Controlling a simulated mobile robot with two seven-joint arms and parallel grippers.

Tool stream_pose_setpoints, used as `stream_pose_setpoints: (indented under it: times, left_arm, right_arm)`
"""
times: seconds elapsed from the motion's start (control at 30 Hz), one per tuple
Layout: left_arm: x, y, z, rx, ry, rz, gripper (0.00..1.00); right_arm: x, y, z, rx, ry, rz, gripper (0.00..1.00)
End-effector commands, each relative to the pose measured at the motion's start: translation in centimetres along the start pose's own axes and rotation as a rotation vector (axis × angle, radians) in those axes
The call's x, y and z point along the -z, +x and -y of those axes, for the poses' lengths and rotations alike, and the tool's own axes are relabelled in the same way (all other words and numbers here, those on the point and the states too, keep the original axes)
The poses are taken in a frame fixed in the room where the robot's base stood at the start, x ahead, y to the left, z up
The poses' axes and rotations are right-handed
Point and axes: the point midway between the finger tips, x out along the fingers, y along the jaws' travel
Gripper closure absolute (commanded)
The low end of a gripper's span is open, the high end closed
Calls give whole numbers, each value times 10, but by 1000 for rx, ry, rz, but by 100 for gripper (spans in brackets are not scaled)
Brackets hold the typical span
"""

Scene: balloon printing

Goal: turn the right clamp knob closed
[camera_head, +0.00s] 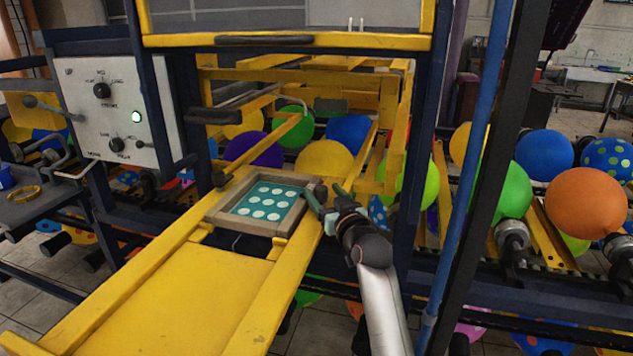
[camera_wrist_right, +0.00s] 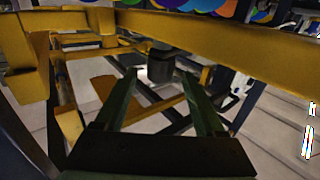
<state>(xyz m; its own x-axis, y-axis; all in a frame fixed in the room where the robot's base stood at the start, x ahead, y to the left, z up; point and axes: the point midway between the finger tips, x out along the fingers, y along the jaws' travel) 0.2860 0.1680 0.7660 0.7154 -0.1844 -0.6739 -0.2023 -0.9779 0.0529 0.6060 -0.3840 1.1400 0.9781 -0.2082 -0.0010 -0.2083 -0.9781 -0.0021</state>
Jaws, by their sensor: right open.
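The right clamp knob (camera_head: 319,191) is a small dark knob at the right edge of the wooden screen frame (camera_head: 228,212), which holds a teal panel with pale dots. In the right wrist view a dark cylindrical knob (camera_wrist_right: 161,66) shows just beyond and between the fingertips. My right gripper (camera_head: 326,196) comes in from the lower right and is open, with its green fingers on either side of the knob. I cannot tell whether they touch it. It also shows in the right wrist view (camera_wrist_right: 159,82). My left gripper is not in view.
The left clamp knob (camera_head: 220,180) sits at the frame's other side. Yellow rails (camera_head: 290,285) run under the frame. A control panel (camera_head: 118,110) is at the left; balloons (camera_head: 325,160) are behind.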

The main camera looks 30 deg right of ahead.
Motion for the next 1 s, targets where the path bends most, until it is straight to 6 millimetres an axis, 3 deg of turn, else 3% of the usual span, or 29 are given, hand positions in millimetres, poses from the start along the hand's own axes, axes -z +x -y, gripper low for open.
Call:
stream_pose_setpoints:
  times: [0.3,0.8,1.0]
  left_arm:
    - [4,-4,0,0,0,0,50]
    - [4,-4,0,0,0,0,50]
    - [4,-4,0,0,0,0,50]
  right_arm:
    - [1,42,0,0,-1,-1,28]
    - [0,52,0,0,-2,-1,28]
    - [0,52,0,0,-2,-1,51]
